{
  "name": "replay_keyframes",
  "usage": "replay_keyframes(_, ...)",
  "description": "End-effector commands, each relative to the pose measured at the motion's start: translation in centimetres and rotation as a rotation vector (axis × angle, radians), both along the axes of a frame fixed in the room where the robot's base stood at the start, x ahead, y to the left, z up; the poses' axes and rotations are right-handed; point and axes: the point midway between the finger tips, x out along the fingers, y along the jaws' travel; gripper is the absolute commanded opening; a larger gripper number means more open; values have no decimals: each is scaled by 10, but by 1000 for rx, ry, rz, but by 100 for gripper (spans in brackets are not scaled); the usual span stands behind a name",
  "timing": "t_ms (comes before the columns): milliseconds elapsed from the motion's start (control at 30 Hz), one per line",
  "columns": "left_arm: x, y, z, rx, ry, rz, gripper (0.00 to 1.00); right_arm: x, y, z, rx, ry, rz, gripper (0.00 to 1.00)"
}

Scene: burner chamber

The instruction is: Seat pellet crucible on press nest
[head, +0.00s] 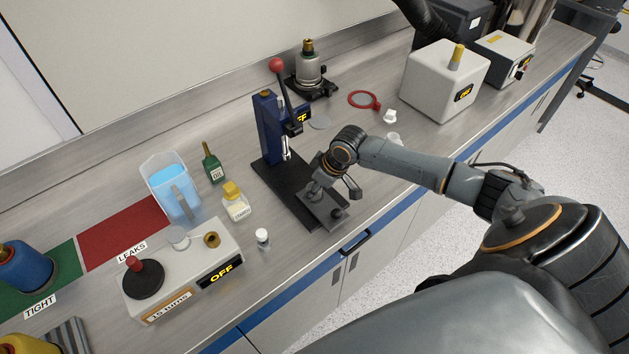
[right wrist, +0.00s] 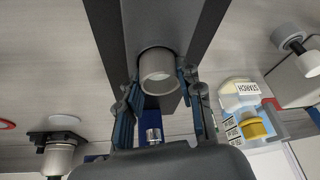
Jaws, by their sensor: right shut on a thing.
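The blue press (head: 268,130) with its red-knobbed lever stands on a long black base (head: 283,192) on the bench. My right gripper (head: 326,197) is over the front part of that base, in front of the press column. In the right wrist view the right gripper (right wrist: 158,92) is shut on a grey, cup-like crucible (right wrist: 158,85), with a finger on each side. The dark base runs behind the crucible. The press ram (right wrist: 153,134) shows below the crucible in that view. I cannot tell whether the crucible touches a nest. The left gripper is not in view.
A starch bottle (head: 235,203), green bottle (head: 212,164) and blue-filled jug (head: 172,188) stand left of the press. A grey device reading OFF (head: 185,270) is at front left. A red-rimmed ring (head: 364,100) and white box (head: 440,80) are at right.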

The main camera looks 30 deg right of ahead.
Motion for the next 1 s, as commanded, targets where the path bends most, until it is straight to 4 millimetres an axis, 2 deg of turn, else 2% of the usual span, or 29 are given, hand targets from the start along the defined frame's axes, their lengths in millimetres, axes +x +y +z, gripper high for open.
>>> replay_keyframes(33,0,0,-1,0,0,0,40,0,0,-2,0,1,0,38)
replay_keyframes(167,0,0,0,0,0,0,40,-1,0,-2,0,2,0,62)
replay_keyframes(467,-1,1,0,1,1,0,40,-1,0,-1,0,1,0,62)
replay_keyframes(567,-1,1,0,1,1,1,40,-2,-2,6,-1,0,0,62)
replay_keyframes(667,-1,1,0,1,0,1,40,-8,-5,19,-2,0,0,62)
replay_keyframes(1000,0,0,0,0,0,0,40,-32,-17,84,-4,0,2,62)
